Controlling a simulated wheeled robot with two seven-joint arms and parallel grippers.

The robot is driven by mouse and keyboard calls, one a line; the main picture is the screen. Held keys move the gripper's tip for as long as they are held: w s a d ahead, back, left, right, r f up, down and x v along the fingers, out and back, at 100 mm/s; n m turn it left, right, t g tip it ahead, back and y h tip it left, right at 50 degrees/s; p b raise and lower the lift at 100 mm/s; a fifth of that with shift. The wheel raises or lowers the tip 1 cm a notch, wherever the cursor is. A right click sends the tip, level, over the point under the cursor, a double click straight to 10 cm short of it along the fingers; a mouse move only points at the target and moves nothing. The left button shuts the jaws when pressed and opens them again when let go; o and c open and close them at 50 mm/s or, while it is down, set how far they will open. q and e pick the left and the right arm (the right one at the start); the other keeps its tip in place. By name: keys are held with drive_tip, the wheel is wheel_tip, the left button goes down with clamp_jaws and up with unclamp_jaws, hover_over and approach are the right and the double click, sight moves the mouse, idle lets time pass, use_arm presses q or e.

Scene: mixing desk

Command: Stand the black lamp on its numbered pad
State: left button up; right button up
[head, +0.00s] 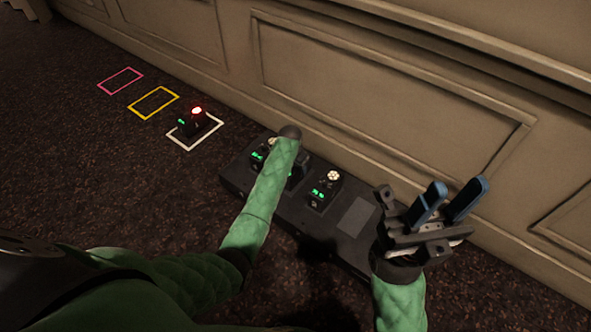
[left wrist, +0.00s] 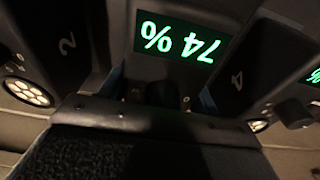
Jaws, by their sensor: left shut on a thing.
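My left gripper (left wrist: 163,90) is shut on a black unit with a green "74 %" display (left wrist: 182,38), upside down in the left wrist view. I take this unit for the black lamp; its light is hidden. In the head view my left arm covers most of it, with a dark part (head: 297,176) showing beside the sleeve, over the long black desk (head: 348,248). The numbers 2 (left wrist: 67,43) and 4 (left wrist: 237,80) show on dark surfaces either side. My right gripper (head: 455,192) is open and empty, blue fingers pointing up, at the desk's right end.
A similar unit with a lit top (head: 325,190) stands right of my left arm, another (head: 260,153) left of it. A red-lit unit (head: 196,122) stands in a white floor outline (head: 190,147). Yellow (head: 152,116) and pink (head: 119,93) outlines are empty. A panelled wall (head: 390,85) runs behind.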

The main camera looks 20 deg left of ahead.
use_arm(q)
drive_tip(key=shift+f, duration=0.45)
drive_tip(key=o, duration=1.7)
drive_tip(key=shift+f, duration=0.15)
